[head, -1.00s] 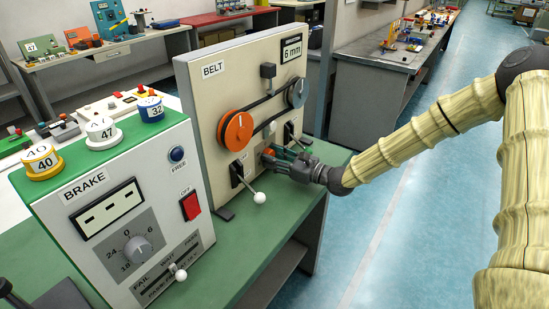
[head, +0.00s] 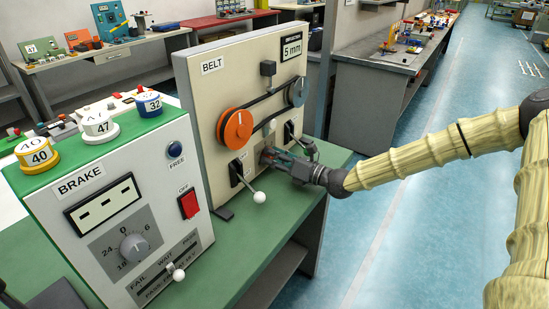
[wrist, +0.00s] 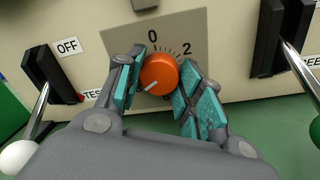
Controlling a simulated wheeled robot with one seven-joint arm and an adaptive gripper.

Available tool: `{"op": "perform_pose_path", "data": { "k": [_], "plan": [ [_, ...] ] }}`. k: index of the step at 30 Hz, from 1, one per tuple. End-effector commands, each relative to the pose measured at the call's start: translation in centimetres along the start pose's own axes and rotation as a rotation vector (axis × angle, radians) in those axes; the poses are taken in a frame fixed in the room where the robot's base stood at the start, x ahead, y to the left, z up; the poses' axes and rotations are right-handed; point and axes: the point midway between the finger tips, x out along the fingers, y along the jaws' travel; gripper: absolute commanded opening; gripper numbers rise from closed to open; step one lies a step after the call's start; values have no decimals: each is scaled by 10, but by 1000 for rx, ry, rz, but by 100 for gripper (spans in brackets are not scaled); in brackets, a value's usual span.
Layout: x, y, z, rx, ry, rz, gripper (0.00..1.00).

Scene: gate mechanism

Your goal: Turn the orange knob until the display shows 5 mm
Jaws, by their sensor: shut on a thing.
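The orange knob (wrist: 160,74) sits on a grey dial plate (wrist: 186,32) marked 0 and 2 in the wrist view, low on the BELT panel (head: 212,100). Its white pointer line points to the lower left. My gripper (wrist: 155,85) is shut on the knob, with a teal-padded finger on each side. In the head view my gripper (head: 281,160) covers most of the knob. The display (head: 292,47) at the panel's top right reads 5 mm.
A lever with a white ball (head: 259,197) stands left of my gripper. Another lever with a green ball (wrist: 314,130) is on the right in the wrist view. The BRAKE box (head: 110,210) stands at the front left. A larger orange pulley (head: 236,130) is above the knob.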

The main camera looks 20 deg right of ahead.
Motion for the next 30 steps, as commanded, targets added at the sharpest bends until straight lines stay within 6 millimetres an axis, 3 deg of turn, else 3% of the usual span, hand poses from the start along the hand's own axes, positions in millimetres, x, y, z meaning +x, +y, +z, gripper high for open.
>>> {"op": "perform_pose_path", "data": {
  "k": [16, 17, 20, 30],
  "plan": [
    [0, -1, 2, 27, -6, -2, 13],
    [0, -1, 2, 26, -6, -2, 41],
    [0, -1, 2, 26, -5, -1, 59],
    [0, 0, 1, 27, -3, 0, 59]
  ]
}}
